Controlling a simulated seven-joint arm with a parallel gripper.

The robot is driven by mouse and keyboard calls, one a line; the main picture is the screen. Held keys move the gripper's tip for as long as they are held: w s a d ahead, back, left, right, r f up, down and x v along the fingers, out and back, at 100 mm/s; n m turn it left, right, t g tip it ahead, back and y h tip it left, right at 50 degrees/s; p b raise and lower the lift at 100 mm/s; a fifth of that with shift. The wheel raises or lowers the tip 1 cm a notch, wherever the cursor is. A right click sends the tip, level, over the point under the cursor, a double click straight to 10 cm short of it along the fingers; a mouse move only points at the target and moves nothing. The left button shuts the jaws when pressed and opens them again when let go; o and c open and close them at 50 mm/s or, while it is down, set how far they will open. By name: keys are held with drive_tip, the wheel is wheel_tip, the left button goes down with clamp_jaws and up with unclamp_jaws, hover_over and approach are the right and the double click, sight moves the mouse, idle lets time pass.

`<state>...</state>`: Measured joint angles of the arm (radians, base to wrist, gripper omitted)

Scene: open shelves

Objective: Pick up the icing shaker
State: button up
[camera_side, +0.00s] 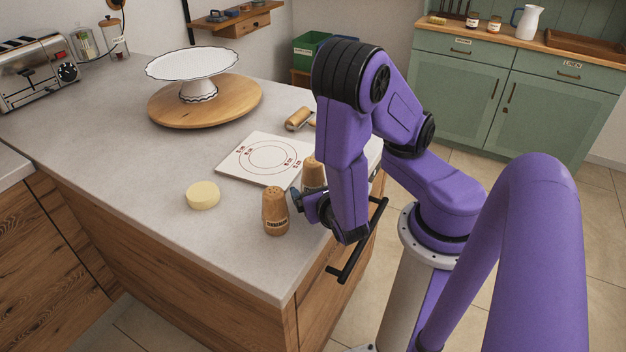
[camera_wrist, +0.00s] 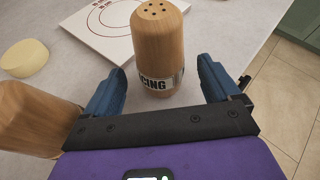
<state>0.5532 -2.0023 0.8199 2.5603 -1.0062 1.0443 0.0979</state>
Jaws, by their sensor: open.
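My gripper is open; some countertop shows on either side of the shaker. In the side view, I take the icing shaker to be the rear wooden one (camera_side: 313,172), partly hidden by my gripper (camera_side: 307,197). A second, similar shaker (camera_side: 276,212) stands nearer that camera; it also shows beside the left finger (camera_wrist: 32,118).
A white board with printed circles (camera_side: 262,158) lies behind the shakers. A round yellow block (camera_side: 202,195) sits left of them. A wooden roller (camera_side: 299,118) and a cake stand (camera_side: 193,65) are farther back. The counter edge and drawer handle (camera_side: 350,256) are close by.

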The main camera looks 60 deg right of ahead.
drive_tip(key=shift+w+d+f, duration=0.2)
drive_tip(key=shift+w+d, duration=0.15)
drive_tip(key=shift+c, duration=0.4)
drive_tip(key=c, duration=1.1)
drive_tip(key=shift+r, duration=0.1)
